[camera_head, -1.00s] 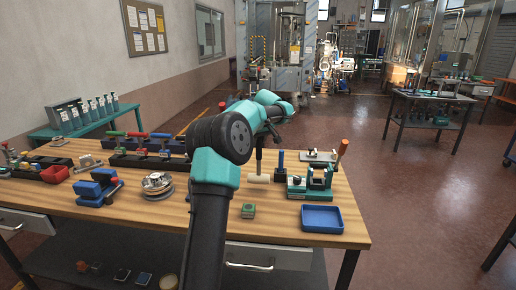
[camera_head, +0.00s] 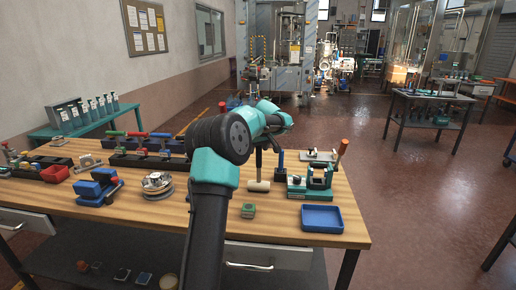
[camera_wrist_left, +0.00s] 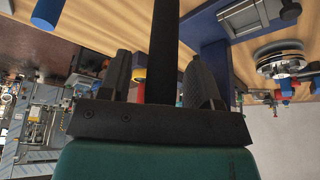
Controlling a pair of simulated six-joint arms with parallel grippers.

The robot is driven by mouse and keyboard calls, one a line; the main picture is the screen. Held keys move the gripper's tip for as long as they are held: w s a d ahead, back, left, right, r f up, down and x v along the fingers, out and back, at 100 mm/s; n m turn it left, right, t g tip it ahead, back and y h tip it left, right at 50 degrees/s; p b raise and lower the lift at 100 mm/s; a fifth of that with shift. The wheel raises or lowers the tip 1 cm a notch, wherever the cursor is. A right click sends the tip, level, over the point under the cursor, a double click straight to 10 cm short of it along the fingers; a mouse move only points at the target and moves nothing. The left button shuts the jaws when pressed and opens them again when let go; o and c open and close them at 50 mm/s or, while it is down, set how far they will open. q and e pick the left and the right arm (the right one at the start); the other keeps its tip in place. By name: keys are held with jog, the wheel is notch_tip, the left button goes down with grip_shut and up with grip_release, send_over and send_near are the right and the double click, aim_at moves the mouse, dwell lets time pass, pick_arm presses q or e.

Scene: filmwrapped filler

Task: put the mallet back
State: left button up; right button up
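The mallet (camera_head: 258,186) has a cream head and a dark upright handle; it is right of my left forearm, over the front middle of the bench. I cannot tell whether its head touches the wood. My left gripper (camera_wrist_left: 158,65) points down over the handle, and its fingertips are hidden behind my arm in the head view. In the left wrist view a dark shaft (camera_wrist_left: 165,40), which looks like the mallet's handle, runs between the two fingers. Whether they press on it is unclear. My right gripper is not in view.
A blue tray (camera_head: 322,218) lies at the front right, and a small green block (camera_head: 248,211) lies in front of the mallet.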

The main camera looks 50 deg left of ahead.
pick_arm(q)
jog(key=v, duration=1.2)
jog(key=shift+d, duration=0.1)
dwell(0.6)
